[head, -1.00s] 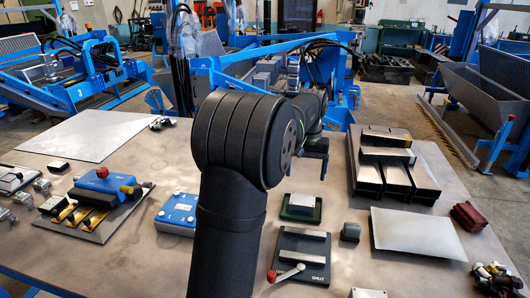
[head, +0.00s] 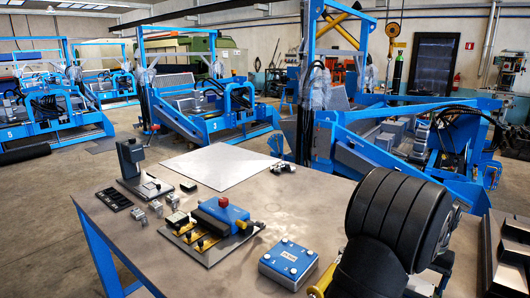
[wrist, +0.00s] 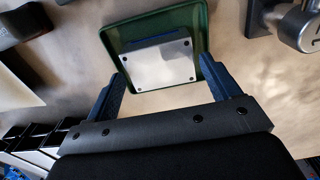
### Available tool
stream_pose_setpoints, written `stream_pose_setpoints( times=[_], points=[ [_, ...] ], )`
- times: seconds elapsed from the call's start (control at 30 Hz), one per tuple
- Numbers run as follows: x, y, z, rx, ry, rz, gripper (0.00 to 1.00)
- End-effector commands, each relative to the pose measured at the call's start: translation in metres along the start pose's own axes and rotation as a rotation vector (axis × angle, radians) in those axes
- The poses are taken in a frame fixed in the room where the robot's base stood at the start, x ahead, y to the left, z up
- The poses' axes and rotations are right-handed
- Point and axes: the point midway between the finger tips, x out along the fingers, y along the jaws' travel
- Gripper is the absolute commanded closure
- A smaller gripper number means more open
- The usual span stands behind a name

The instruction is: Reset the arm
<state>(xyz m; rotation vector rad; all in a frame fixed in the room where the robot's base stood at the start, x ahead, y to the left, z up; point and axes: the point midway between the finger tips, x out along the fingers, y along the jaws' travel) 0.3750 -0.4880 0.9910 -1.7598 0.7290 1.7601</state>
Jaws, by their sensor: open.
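My gripper (wrist: 162,67) shows in the wrist view with its two dark blue fingers spread apart and nothing between them. Beyond the fingertips, a green tray (wrist: 111,33) holds a silver plate (wrist: 158,66) with screws at its corners. The fingers overlap the tray's near side in the picture; I cannot tell how high they are above it. In the head view my black arm fills the lower right, and my gripper cannot be made out there.
On the table (head: 175,270) stand a blue box (head: 288,263), a blue device with a red knob (head: 221,214), a grey sheet (head: 222,166) and a dark stand (head: 133,160). Black bins (head: 508,255) are at the right edge. Blue machines stand behind.

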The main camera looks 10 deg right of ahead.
Motion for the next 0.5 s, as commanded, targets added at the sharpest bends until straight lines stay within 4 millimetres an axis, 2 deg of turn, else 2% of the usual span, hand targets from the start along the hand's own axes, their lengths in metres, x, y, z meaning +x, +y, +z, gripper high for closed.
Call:
stream_pose_setpoints(
  times=[0.33, 0.5],
  points=[
    [-0.0044, 0.0, 0.0, 0.0, 0.0, 0.0, 0.18],
    [0.0002, 0.0, 0.0002, 0.0, -0.001, 0.0, 0.18]
  ],
)
